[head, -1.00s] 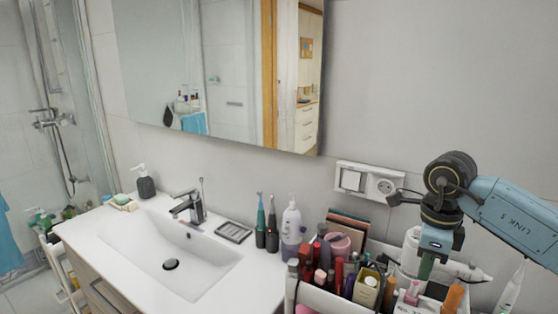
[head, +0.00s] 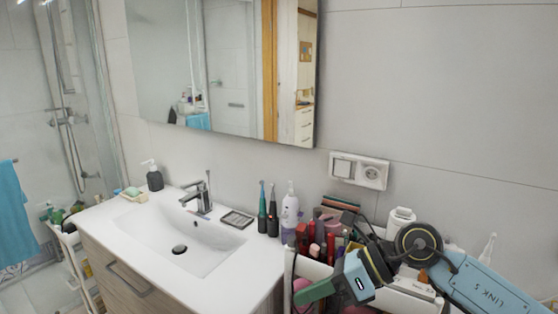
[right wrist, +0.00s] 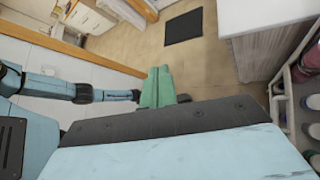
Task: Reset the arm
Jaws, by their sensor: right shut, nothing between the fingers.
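My right gripper (head: 314,291) is at the lower middle of the head view, in front of the cosmetics cart (head: 405,303). Its green fingers are together, empty, and point left. In the right wrist view the shut green fingers (right wrist: 157,88) stand over open floor, with nothing between them. Another blue arm of mine shows at the left of that view, but no left gripper can be made out. My right arm and gripper hide part of the cart's contents.
The white sink counter (head: 130,235) stands left of the cart, with toothbrushes (head: 267,212) and a white-purple bottle (head: 290,212) at its right end. A wall socket (head: 358,170) is above the cart. The wood-look floor (right wrist: 205,65) is mostly clear around a dark mat (right wrist: 184,27).

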